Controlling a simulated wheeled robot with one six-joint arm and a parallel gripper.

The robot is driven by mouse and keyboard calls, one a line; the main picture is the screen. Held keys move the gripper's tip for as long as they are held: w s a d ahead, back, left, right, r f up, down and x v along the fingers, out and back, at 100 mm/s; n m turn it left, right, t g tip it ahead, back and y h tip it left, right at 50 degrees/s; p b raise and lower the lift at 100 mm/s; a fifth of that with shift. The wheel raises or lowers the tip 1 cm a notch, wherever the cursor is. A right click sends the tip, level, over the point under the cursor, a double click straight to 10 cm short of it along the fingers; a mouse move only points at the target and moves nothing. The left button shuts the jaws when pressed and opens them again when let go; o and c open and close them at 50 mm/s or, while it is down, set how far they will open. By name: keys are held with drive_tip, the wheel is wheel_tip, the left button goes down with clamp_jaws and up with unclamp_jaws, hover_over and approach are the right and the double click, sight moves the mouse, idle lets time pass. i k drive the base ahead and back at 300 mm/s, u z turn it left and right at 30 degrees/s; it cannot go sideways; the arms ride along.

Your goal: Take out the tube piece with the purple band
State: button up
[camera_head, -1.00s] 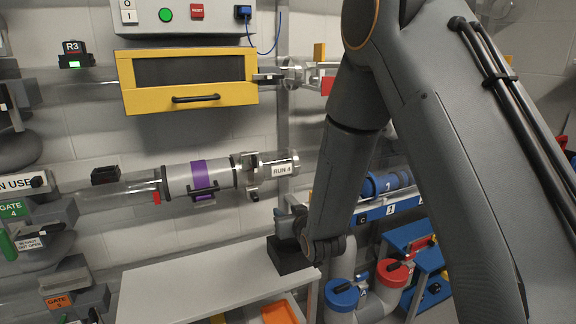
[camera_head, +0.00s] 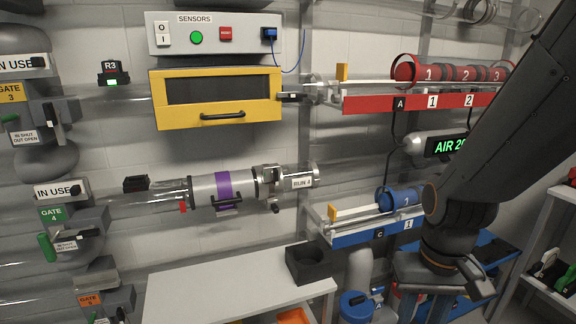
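The tube piece with the purple band (camera_head: 206,191) is a pale cylinder with a dark handle or latch at its lower front. It sits in line in the clear horizontal tube run on the wall, left of centre. A metal coupling (camera_head: 269,181) and a RUN 4 label (camera_head: 302,183) are at its right end, and a small red tab (camera_head: 183,207) is near its left end. My arm comes down from the upper right. Its wrist end is in front of the blue table at lower right, well apart from the tube piece. My gripper's fingers cannot be made out.
A pale table (camera_head: 215,283) stands below the run, with a black holder (camera_head: 309,263) on its right end. A yellow-framed box (camera_head: 217,97) hangs above the run. Gate 4 (camera_head: 52,214) is at left. A blue rack (camera_head: 375,230) is at right, below a red rack (camera_head: 385,103).

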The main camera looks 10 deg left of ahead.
sight(221, 189)
drive_tip(key=z, duration=1.1)
drive_tip(key=i, duration=0.3)
drive_tip(key=u, duration=1.5)
drive_tip(key=i, duration=0.5)
